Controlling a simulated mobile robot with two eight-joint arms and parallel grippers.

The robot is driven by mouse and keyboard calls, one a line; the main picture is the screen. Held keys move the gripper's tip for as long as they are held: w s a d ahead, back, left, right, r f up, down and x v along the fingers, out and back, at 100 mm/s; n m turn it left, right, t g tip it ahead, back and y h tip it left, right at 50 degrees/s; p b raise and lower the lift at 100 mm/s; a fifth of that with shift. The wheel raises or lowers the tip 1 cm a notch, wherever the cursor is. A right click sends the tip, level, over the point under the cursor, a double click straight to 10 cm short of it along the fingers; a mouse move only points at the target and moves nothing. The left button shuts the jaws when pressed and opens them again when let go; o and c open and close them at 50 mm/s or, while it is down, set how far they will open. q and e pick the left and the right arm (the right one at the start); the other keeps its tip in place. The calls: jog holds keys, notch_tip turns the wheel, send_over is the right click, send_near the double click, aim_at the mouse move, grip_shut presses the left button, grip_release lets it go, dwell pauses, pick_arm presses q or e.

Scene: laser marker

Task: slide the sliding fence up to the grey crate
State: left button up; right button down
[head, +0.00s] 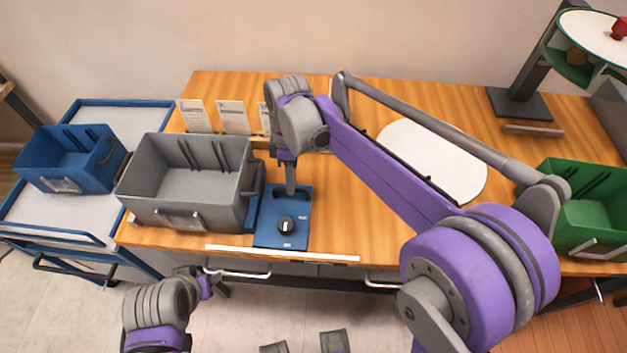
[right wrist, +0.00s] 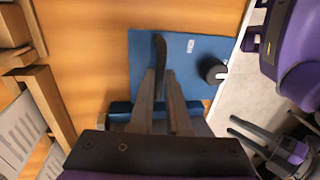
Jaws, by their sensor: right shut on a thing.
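The sliding fence (head: 268,232) is blue, with a flat plate, a black knob, a dark handle and a raised bar on its left side. The right wrist view shows its plate (right wrist: 150,75) and bar (right wrist: 120,110). The grey crate (head: 135,198) stands directly left of the fence. The raised bar is beside the crate's right wall; I cannot tell whether they touch. My right gripper (head: 290,188) points down, shut on the dark handle; its fingers also show in the right wrist view (right wrist: 165,90). My left gripper (head: 218,287) hangs empty and open before the table.
A white strip (head: 285,254) lies along the table's front edge. Upright cards (head: 232,117) stand behind the crate. A blue bin (head: 65,160) sits on a cart at left; a green crate (head: 585,225) is at right. A white disc (head: 440,160) lies on the table beyond my right arm.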

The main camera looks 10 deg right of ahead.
jog(key=shift+w+a, duration=0.15)
jog(key=shift+a, duration=0.25)
jog(key=c, duration=0.9)
grip_release()
jog(key=r, duration=0.3)
jog(key=w+r, duration=0.1)
jog(key=r, duration=0.3)
jog(key=w+r, duration=0.1)
jog(key=r, duration=0.2)
jog(key=shift+d+r+p, duration=0.3)
jog(key=shift+d+p, duration=0.05)
jog(key=shift+p, duration=0.05)
